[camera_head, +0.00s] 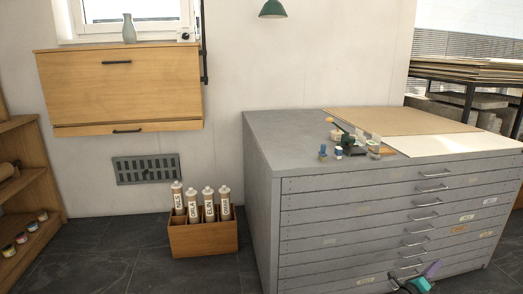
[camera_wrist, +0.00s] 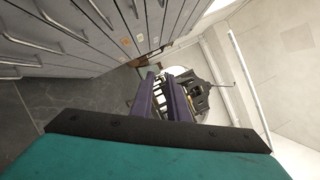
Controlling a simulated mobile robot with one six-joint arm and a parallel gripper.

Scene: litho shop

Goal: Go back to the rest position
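My gripper (camera_head: 433,268) shows at the lower right of the head view, in front of the grey drawer cabinet (camera_head: 262,205). The drawer fronts (camera_wrist: 75,30) run along the upper left of the wrist view.
Small bottles and tools (camera_head: 345,145) stand on the cabinet top beside a brown board (camera_head: 400,122) and a white sheet (camera_head: 458,145). A wooden crate (camera_head: 203,240) with several tubes stands on the floor left of the cabinet. Dark floor (camera_head: 110,255) is clear further left.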

